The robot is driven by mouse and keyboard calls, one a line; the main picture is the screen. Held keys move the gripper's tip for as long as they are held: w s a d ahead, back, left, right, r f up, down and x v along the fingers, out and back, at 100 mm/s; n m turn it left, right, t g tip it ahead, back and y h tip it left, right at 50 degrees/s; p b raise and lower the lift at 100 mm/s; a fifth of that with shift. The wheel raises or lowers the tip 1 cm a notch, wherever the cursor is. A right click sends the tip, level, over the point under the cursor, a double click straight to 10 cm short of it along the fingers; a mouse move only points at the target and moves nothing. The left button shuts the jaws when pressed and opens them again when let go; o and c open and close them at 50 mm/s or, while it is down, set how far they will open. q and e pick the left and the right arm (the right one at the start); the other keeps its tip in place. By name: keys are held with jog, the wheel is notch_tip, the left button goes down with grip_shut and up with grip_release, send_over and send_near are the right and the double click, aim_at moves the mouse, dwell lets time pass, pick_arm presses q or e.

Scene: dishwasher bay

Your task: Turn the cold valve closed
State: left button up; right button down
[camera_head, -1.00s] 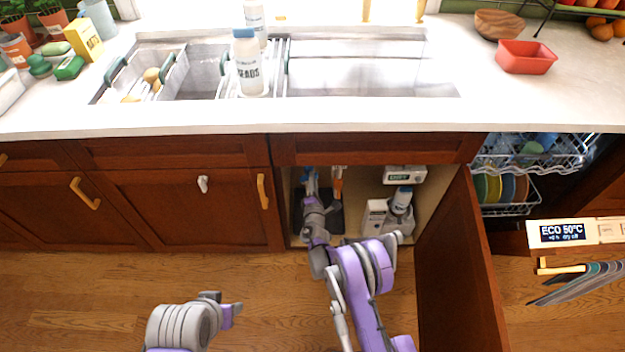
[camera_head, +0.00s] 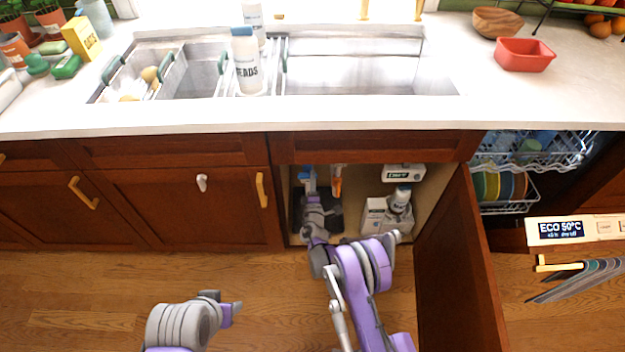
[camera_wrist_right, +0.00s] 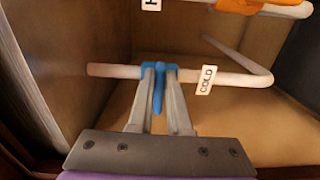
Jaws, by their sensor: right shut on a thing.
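The cold valve has a blue handle (camera_wrist_right: 158,92) on a pale pipe marked by a COLD tag (camera_wrist_right: 206,79) in the right wrist view. My right gripper (camera_wrist_right: 161,85) is shut on this handle, one finger on each side. The handle stands across the pipe in this view. In the head view, my right gripper (camera_head: 311,190) reaches into the open cabinet under the sink, and a bit of the blue handle (camera_head: 309,174) shows just beyond it.
An orange handle (camera_head: 337,181) sits just right of the blue one; it also shows in the wrist view (camera_wrist_right: 240,5). A white bottle (camera_head: 400,203) and boxes stand at the cabinet's right. The open cabinet door (camera_head: 455,270) borders my arm on the right.

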jog(key=c, duration=0.9)
grip_release()
jog(key=shift+o, duration=0.2)
jog(key=s, duration=1)
jog(key=shift+s+p, duration=0.3)
jog(key=shift+s, duration=0.1)
